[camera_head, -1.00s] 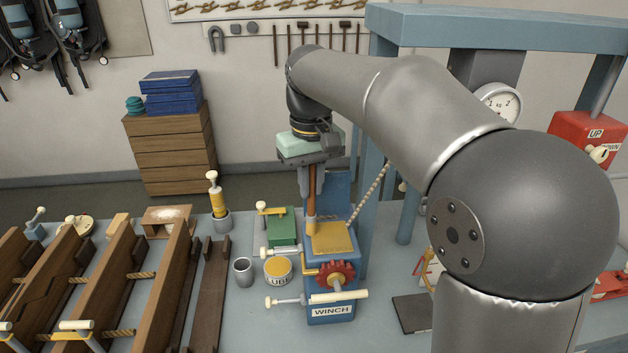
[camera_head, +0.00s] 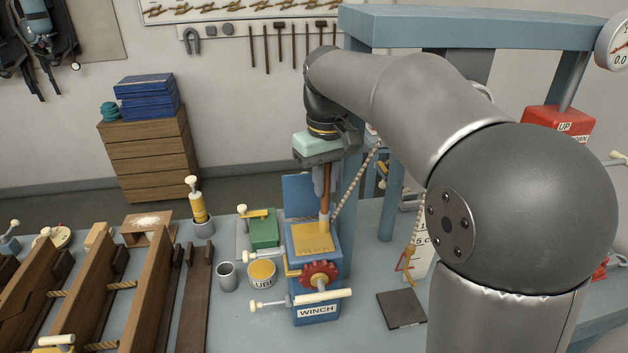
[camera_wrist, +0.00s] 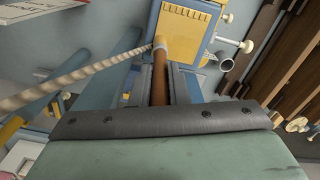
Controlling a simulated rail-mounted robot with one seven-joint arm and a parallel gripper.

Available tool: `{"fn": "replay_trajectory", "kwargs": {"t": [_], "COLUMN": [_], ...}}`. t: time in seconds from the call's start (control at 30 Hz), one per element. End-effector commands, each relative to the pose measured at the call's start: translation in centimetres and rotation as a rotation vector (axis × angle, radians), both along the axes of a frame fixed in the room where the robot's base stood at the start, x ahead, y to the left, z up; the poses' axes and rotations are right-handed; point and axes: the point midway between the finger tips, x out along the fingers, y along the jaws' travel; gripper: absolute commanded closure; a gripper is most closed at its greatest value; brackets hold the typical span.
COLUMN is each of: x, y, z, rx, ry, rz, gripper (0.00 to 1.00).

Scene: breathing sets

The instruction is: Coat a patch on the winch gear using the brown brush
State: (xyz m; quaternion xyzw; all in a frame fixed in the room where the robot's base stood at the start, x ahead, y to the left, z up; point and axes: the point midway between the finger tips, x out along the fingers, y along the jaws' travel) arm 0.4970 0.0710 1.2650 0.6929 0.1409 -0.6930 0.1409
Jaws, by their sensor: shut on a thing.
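The blue winch (camera_head: 316,313) stands on the bench with a WINCH label, a yellow top plate (camera_head: 312,240) and a red toothed gear (camera_head: 320,274) on its front. My gripper (camera_head: 323,188) is shut on the handle of the brown brush (camera_head: 325,203), held nearly upright above the winch. The brush's pale lower end is at the back right of the top plate, above and behind the gear; I cannot tell whether it touches. In the wrist view the brush (camera_wrist: 160,78) runs between the fingers toward the yellow plate (camera_wrist: 183,32). The gear is not clearly visible there.
A tin of yellow lube (camera_head: 262,274) and a grey cup (camera_head: 227,277) stand left of the winch. A green box (camera_head: 264,230) is behind them. A rope (camera_head: 357,186) slants close beside the brush. A dark flat plate (camera_head: 401,309) lies to the right.

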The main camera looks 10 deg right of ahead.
Motion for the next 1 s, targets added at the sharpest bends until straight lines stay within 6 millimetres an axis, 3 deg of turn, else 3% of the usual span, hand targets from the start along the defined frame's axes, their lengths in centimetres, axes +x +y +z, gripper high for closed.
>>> {"fn": "replay_trajectory", "kwargs": {"t": [0.13,0.47,1.0], "x": [0.1,0.1,0.2], "y": [-0.9,-0.9,-1.3], "z": [0.0,0.2,5.5], "rx": [0.0,0.0,0.0], "ry": [0.0,0.0,-0.012], "rz": [-0.001,0.0,-0.01], "gripper": [1.0,1.0,1.0]}}
